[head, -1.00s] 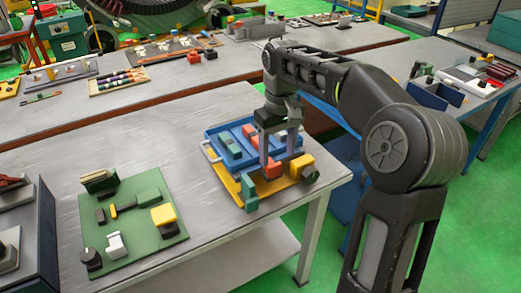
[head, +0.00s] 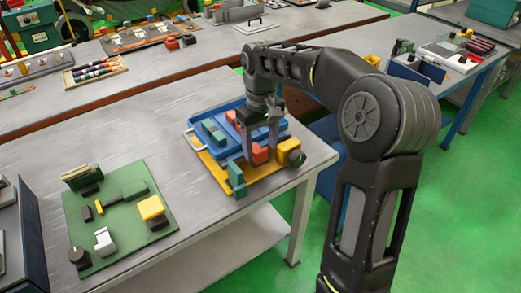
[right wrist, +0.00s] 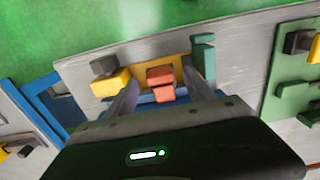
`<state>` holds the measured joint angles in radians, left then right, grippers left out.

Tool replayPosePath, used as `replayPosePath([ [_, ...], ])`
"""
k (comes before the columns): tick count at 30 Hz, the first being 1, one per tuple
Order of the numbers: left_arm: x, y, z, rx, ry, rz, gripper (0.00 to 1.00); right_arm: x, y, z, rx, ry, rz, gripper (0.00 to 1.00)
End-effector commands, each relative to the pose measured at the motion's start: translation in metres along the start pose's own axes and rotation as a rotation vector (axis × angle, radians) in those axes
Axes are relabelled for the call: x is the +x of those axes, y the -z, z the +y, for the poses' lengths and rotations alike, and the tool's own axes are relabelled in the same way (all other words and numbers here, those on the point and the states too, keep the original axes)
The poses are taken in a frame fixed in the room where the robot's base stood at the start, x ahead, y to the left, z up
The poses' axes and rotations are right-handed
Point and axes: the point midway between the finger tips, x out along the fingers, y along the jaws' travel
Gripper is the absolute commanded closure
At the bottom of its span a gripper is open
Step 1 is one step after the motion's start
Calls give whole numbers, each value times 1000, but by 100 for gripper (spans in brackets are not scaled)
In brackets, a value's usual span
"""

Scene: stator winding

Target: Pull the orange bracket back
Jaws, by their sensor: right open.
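The orange bracket (head: 260,154) sits at the front of the blue tray (head: 197,131), over the yellow base plate (head: 212,170). My right gripper (head: 261,150) is open above it and points down. In the right wrist view the bracket (right wrist: 160,78) shows between the two spread fingers of the gripper (right wrist: 160,88), and I see no grip on it. Whether a finger touches it I cannot tell. The gripper body hides much of the tray in the right wrist view. My left gripper is not in view.
A teal block (head: 236,180) stands left of the bracket, and a yellow block (head: 288,148) with a dark knob (head: 297,158) stands right. A green board (head: 120,215) with several parts lies at the left. Bare table (head: 130,145) lies between.

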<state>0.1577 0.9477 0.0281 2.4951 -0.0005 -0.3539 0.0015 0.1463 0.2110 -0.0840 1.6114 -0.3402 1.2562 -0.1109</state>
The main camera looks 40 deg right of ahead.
Motion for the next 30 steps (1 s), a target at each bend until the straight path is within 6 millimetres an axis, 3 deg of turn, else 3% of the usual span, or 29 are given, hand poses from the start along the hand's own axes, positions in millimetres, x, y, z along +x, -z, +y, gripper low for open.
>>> replayPosePath([
  [6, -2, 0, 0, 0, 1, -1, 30, 22, 0, 0, 0, 0, -1, 38],
  [15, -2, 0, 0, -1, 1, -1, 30, 24, 0, 0, 0, 0, 1, 39],
  [30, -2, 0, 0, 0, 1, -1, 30, 24, 0, 0, 0, 0, 1, 80],
])
